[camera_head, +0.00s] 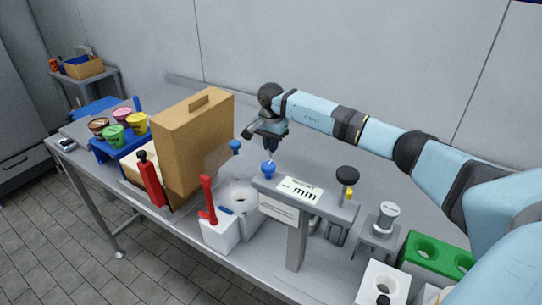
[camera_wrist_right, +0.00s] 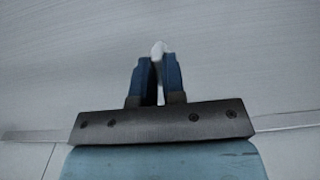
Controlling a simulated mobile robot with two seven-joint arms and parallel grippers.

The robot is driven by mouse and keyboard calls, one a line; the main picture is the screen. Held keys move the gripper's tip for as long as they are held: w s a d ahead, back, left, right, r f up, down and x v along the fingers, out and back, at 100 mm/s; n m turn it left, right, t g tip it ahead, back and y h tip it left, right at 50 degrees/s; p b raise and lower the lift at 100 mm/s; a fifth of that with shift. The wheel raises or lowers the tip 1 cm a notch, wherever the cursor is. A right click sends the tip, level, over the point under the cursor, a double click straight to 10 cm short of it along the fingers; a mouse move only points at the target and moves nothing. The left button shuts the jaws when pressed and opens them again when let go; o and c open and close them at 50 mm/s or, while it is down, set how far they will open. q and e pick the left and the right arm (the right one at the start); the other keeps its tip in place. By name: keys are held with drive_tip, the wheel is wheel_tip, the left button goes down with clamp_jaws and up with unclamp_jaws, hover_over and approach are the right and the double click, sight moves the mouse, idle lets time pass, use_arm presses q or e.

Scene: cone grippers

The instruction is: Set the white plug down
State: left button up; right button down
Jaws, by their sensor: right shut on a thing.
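My right gripper (camera_head: 272,152) points down over the far part of the steel table, behind the grey stand. The right wrist view shows its two blue fingers (camera_wrist_right: 159,78) shut on a small white piece, the white plug (camera_wrist_right: 158,49), which sticks out a little past the fingertips. Most of the plug is hidden between the fingers. In the head view I cannot make out the plug. Whether it touches the table I cannot tell. My left gripper is not in view.
A tall tan case (camera_head: 195,145) is to the left, a green block (camera_head: 437,254) at the right. The table (camera_head: 330,150) behind the stand looks clear.

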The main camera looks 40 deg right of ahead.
sight(271, 155)
drive_tip(key=shift+f, duration=2.25)
drive_tip(key=shift+f, duration=0.2)
drive_tip(key=c, duration=1.2)
unclamp_jaws()
drive_tip(key=shift+r, duration=0.1)
drive_tip(key=shift+r, duration=0.1)
